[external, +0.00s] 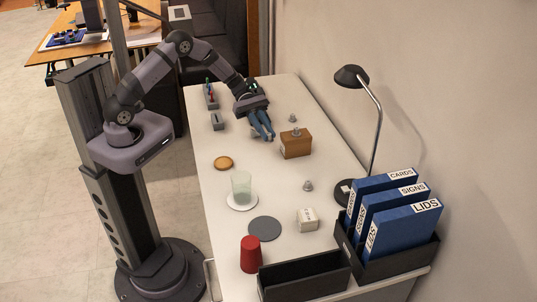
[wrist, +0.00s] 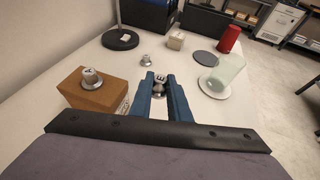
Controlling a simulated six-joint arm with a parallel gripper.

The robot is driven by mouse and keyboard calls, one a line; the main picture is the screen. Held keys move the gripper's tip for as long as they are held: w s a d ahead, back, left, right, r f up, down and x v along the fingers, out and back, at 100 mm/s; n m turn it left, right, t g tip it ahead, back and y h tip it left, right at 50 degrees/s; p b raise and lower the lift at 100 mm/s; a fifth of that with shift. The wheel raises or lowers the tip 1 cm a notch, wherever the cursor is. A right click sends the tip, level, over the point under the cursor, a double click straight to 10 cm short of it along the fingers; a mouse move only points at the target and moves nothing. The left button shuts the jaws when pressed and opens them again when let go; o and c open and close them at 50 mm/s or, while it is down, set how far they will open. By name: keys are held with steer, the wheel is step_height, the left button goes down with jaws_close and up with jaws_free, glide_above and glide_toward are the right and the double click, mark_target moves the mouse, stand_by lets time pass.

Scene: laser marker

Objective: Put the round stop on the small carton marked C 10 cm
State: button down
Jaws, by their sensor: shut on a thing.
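My gripper (wrist: 158,78) has its two blue fingers shut on a small metal stop (wrist: 159,89) with a dark mark on top, too small to read surely. In the external view my gripper (external: 262,133) is left of the brown carton; the held stop is hidden there. A small pale carton (external: 307,220) with dark marks stands on the table toward the front; it also shows in the wrist view (wrist: 175,40), apart from my gripper. Another metal stop (external: 308,186) stands on the table behind it. Another (wrist: 91,77) sits on the brown carton (wrist: 97,97).
A clear cup (external: 241,187) on a white disc, a grey disc (external: 265,229), a red cup (external: 251,254), a black tray (external: 303,278), blue binders (external: 404,227) and a lamp (external: 352,78) surround the small carton.

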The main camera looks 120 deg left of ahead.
steer(key=w+d+r+b, duration=0.15)
steer(key=w+d, duration=0.25)
steer(key=w, duration=0.4)
steer(key=w+d+b, duration=0.2)
steer(key=w+d, duration=0.2)
steer(key=w, duration=0.3)
step_height(320, 180, up, 4)
steer(key=b, duration=0.2)
glide_above(304, 210)
steer(key=shift+w+d+f, duration=0.1)
steer(key=shift+d+f, duration=0.05)
steer(key=shift+f, duration=4.75)
steer(key=shift+f+b, duration=0.2)
steer(key=shift+b, duration=0.15)
steer(key=c, duration=1.7)
jaws_free()
steer(key=shift+o, duration=0.2)
steer(key=shift+r, duration=0.15)
steer(key=shift+r, duration=0.1)
steer(key=b+v, duration=0.1)
steer(key=v, duration=1.1)
